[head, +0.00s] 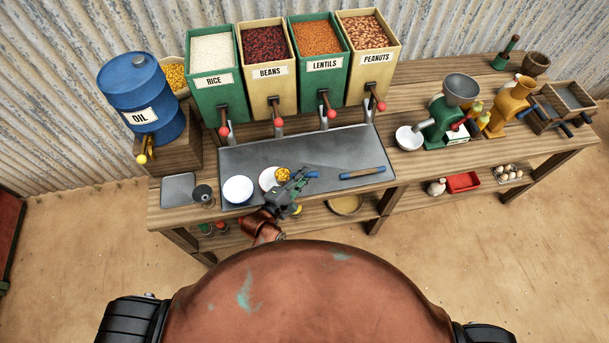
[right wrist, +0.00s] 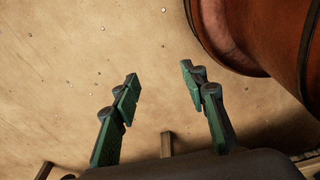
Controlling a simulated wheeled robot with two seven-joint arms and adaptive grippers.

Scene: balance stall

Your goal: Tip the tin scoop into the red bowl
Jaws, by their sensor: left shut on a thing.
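My left gripper (head: 296,183) is over the grey metal tray and shut on the tin scoop, whose blue handle (head: 312,174) sticks out to its right. The scoop's head seems to be at the gripper's left, by yellow kernels (head: 283,174); the fingers hide part of it. The red bowl (head: 266,181) is just left of this, with a pale inside and a reddish rim, partly covered by the scoop and gripper. I cannot tell whether the kernels are in the scoop or in the bowl. My right gripper (right wrist: 158,72) is open and empty above the sandy floor.
A white bowl (head: 238,189) stands left of the red bowl. A blue-ended stick (head: 362,173) lies on the metal tray (head: 335,148) at right. Dispensers, such as the rice bin (head: 213,90), stand behind. A blue oil drum (head: 143,95) is at left and a green grinder (head: 440,125) at right.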

